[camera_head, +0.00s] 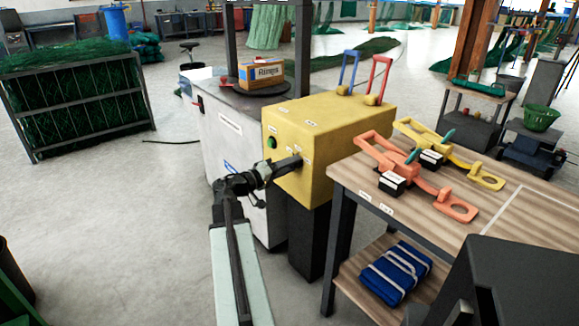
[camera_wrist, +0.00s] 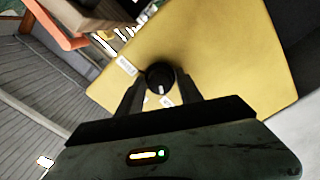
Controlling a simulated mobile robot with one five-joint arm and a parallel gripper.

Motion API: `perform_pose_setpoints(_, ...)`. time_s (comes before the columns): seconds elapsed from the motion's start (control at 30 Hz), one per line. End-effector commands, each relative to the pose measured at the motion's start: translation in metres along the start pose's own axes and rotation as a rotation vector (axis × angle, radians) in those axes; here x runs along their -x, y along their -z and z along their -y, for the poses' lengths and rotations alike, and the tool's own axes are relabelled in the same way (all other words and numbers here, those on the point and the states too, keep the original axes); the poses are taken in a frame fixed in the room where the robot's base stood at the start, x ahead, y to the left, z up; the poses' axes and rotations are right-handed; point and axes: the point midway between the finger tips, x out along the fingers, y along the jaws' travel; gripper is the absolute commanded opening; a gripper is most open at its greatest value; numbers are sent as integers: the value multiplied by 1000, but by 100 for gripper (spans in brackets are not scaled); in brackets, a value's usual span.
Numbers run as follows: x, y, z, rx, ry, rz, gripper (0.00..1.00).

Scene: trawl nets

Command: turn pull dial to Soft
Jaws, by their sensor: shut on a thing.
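The pull dial (camera_wrist: 160,77) is a small black round knob with a white mark, on the face of the yellow box (camera_head: 325,125). In the wrist view my gripper (camera_wrist: 160,88) has a finger on each side of the dial and is shut on it. In the head view my gripper (camera_head: 292,162) reaches the box's front face and hides the dial. Small white labels (camera_wrist: 126,66) sit near the dial, too small to read. I cannot tell which setting the white mark points at.
A green button (camera_head: 271,142) is on the same box face. Blue (camera_head: 348,72) and red (camera_head: 378,80) handles stand on top. A wooden bench (camera_head: 480,225) with orange (camera_head: 405,165) and yellow (camera_head: 440,150) tools stands close at the right.

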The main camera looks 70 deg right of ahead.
Motion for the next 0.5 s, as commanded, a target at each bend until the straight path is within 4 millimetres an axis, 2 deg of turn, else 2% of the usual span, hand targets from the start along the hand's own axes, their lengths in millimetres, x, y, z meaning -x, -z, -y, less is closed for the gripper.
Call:
perform_pose_setpoints(0.47, 0, 3, 0, 12, 1, -8, 2)
perform_pose_setpoints(0.5, 0, 3, 0, 12, 1, -8, 51)
